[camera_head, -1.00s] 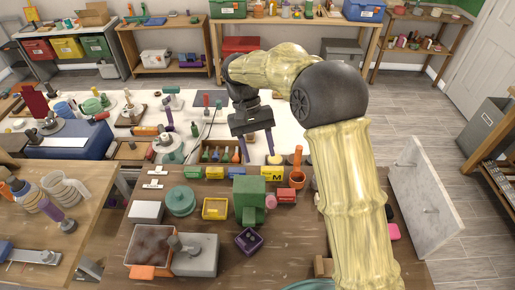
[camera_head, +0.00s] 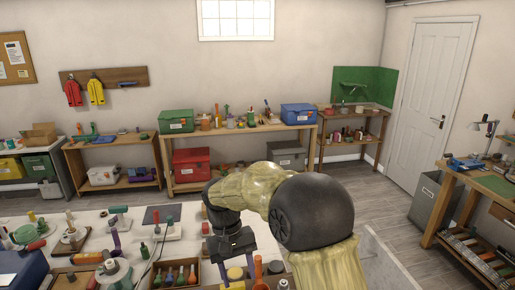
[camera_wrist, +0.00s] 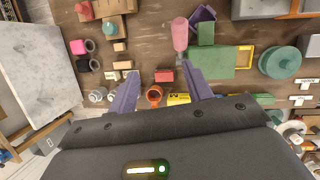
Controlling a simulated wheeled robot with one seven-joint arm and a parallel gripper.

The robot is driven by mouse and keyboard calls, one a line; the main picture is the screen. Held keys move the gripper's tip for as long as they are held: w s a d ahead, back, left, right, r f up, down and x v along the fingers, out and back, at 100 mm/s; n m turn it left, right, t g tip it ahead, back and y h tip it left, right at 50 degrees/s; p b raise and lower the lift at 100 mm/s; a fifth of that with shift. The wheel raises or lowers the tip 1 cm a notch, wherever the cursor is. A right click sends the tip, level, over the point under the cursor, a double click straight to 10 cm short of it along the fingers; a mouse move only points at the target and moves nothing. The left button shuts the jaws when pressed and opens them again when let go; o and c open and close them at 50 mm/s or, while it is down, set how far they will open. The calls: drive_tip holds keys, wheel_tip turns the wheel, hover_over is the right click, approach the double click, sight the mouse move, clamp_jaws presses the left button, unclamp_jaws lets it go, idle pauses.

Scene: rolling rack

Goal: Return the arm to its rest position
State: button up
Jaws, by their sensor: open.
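My arm, with pale yellow, wood-like links and dark joints, reaches from the lower right of the head view over the work tables. My gripper (camera_head: 228,268) hangs at its end, pointing down above the cluttered table, with a purple finger showing. In the wrist view my gripper (camera_wrist: 158,88) has its two purple fingers spread wide apart with nothing held between them. Below and between them lie an orange cup (camera_wrist: 154,97), a small red block (camera_wrist: 164,76) and a yellow label block (camera_wrist: 179,99), all apart from the fingers.
A wooden rack of small bottles (camera_head: 176,275) is left of the gripper. In the wrist view a green box (camera_wrist: 208,62), a pink bottle (camera_wrist: 180,35) and a teal round container (camera_wrist: 283,62) stand on brown wood, with a marble slab (camera_wrist: 38,60) at left. Shelves (camera_head: 238,131) line the back wall.

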drive_tip(key=s+d+f+m+t+b, duration=0.1)
drive_tip(key=s+d+f+t, duration=0.1)
drive_tip(key=d, duration=0.5)
drive_tip(key=s+d+f+m+t+y+b, duration=0.1)
drive_tip(key=s+d+f, duration=0.1)
drive_tip(key=s+d, duration=0.3)
drive_tip(key=s+d+f+m+t+y+b, duration=0.1)
drive_tip(key=s+d+f+t, duration=0.1)
drive_tip(key=d, duration=0.6)
drive_tip(key=shift+s+d+f+m+t, duration=0.3)
drive_tip(key=shift+s+f, duration=0.2)
drive_tip(key=shift+s, duration=0.65)
drive_tip(key=shift+c, duration=0.2)
drive_tip(key=shift+c, duration=1.3)
drive_tip(key=shift+w, duration=0.1)
